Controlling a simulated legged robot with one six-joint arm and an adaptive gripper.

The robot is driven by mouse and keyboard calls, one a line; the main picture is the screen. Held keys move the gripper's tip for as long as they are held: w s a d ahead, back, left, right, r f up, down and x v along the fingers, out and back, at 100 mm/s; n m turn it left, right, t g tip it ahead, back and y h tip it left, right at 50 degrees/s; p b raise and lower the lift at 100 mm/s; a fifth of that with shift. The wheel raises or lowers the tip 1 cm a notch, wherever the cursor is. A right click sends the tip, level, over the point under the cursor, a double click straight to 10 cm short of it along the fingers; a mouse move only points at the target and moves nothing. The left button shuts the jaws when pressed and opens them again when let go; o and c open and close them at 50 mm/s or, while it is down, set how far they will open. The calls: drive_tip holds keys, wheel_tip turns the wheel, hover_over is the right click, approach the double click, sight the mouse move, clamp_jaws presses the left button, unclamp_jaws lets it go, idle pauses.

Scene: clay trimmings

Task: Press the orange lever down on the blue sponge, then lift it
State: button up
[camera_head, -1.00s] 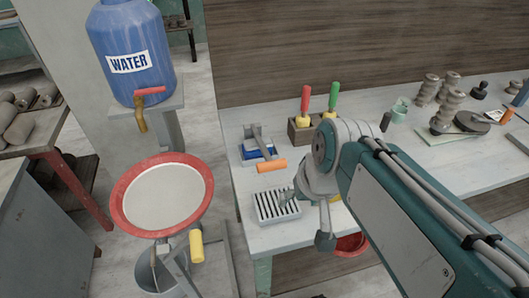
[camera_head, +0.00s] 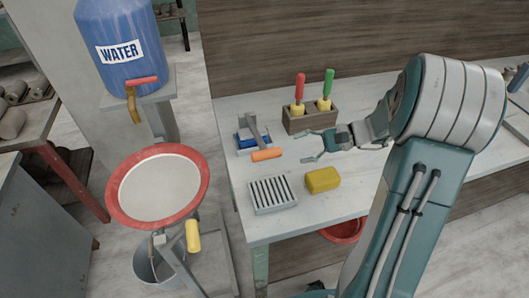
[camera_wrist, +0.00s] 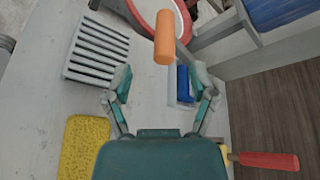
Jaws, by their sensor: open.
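The orange lever handle (camera_head: 267,155) sticks out from a grey metal press on the table's left part. The blue sponge (camera_head: 247,142) lies in a pale tray beneath the press arm. My gripper (camera_head: 306,147) is open and empty, to the right of the orange handle and apart from it. In the wrist view the orange handle (camera_wrist: 165,37) shows ahead of my open gripper (camera_wrist: 163,88), near the middle. The blue sponge (camera_wrist: 183,84) is partly seen there, close to the right finger.
A yellow sponge (camera_head: 322,180) and a slotted grey rack (camera_head: 272,193) lie nearer the table's front. A wooden block (camera_head: 310,120) holds red- and green-handled tools behind my gripper. A red-rimmed basin (camera_head: 157,187) and blue water container (camera_head: 119,45) stand left of the table.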

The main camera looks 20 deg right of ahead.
sight(265, 155)
drive_tip(key=shift+m+t, duration=0.3)
drive_tip(key=x, duration=1)
drive_tip(key=shift+w+f, duration=0.2)
drive_tip(key=shift+w, duration=0.15)
clamp_jaws()
